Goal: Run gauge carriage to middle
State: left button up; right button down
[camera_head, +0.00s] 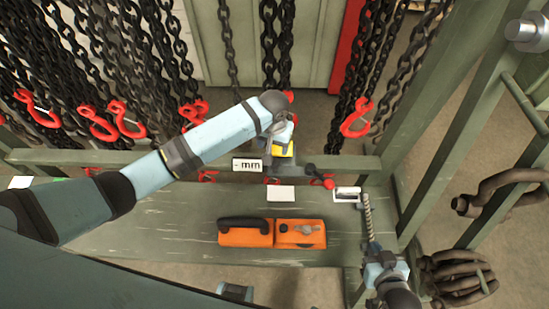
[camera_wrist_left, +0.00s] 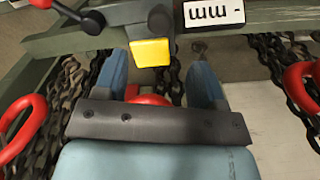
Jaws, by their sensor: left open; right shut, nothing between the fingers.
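A small yellow block (camera_head: 283,151), which looks like part of the gauge carriage, sits on the green rail beside a white "- mm" label (camera_head: 247,165). In the left wrist view the yellow block (camera_wrist_left: 150,52) hangs from a grey and black fitting, with the label (camera_wrist_left: 213,13) upside down beside it. My left gripper (camera_head: 284,132) is right at the block. Its blue fingers (camera_wrist_left: 160,78) are apart on either side of the block's line; contact is not visible. My right gripper (camera_head: 380,262) is shut and empty at lower right, near a threaded rod (camera_head: 368,218).
Dark chains (camera_head: 277,45) with red hooks (camera_head: 357,118) hang behind the rail. An orange box with a black handle (camera_head: 246,236) and a second orange unit (camera_head: 300,234) lie on the green bench (camera_head: 150,230). Green posts (camera_head: 470,120) and dark chain links (camera_head: 458,278) crowd the right side.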

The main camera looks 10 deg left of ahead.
aim_at(274, 163)
pick_arm(q)
notch_tip(274, 163, down, 11)
jog(key=shift+w+r, duration=0.15)
jog(key=shift+r, duration=0.05)
pick_arm(e)
jog(key=shift+w+r, duration=0.35)
jog(key=shift+w, duration=0.05)
